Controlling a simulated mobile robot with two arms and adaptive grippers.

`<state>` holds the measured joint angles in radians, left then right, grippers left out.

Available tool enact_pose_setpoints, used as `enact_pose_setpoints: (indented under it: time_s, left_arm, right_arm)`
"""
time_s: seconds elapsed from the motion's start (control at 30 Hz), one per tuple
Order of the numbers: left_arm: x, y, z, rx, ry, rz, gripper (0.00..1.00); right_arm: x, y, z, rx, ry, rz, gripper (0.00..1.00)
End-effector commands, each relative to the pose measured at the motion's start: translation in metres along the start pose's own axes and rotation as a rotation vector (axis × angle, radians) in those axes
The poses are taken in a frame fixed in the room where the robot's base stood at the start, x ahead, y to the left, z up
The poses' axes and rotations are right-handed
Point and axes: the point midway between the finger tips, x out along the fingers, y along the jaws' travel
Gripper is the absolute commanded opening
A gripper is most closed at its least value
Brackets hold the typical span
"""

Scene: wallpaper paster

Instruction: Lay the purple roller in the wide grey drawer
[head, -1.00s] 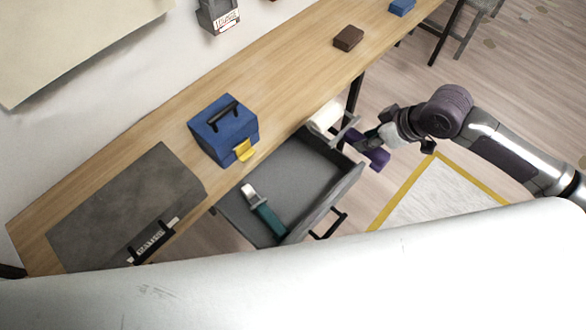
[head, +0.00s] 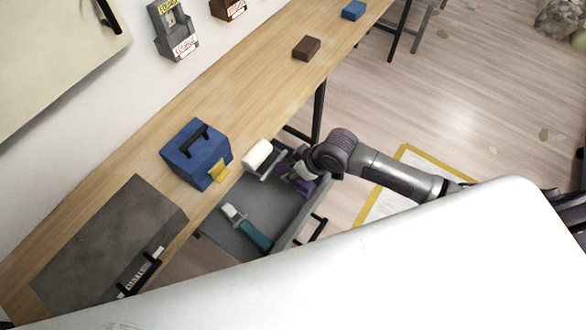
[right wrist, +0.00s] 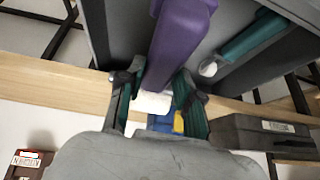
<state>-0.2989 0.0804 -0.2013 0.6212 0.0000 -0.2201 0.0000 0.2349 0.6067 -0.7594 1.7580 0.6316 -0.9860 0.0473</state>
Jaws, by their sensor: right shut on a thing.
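The purple roller (head: 303,187) has a white roller head (head: 258,154) and a purple handle. My right gripper (head: 295,172) is shut on it and holds it at the far right end of the wide grey drawer (head: 285,212), its white head near the table edge. In the right wrist view the purple handle (right wrist: 180,40) runs away from between the fingers (right wrist: 157,88) over the grey drawer. I cannot tell whether the roller touches the drawer. The drawer is pulled out and holds a teal-handled tool (head: 254,236). My left gripper is not in view.
A blue box with a yellow latch (head: 196,155) stands on the wooden table (head: 250,105) beside the drawer. A dark grey case (head: 105,245) lies to its left. A brown block (head: 306,48) and a blue block (head: 353,10) lie farther back. A large white surface hides the foreground.

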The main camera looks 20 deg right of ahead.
Motion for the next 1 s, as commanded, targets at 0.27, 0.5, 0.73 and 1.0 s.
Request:
enact_pose_setpoints:
  time_s: [0.27, 0.5, 0.73, 1.0]
  left_arm:
    - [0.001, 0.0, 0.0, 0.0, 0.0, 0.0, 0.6]
    - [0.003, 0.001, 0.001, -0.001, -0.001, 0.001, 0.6]
    - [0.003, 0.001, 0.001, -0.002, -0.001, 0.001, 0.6]
    - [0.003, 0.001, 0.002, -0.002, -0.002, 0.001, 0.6]
  right_arm:
    - [0.002, 0.0, 0.001, 0.0, 0.001, -0.001, 0.0]
    - [0.008, 0.0, 0.004, 0.001, 0.001, -0.001, 0.0]
    - [0.011, 0.0, 0.006, 0.0, 0.001, -0.001, 0.42]
    - [0.01, 0.001, 0.006, 0.0, 0.001, -0.001, 0.6]
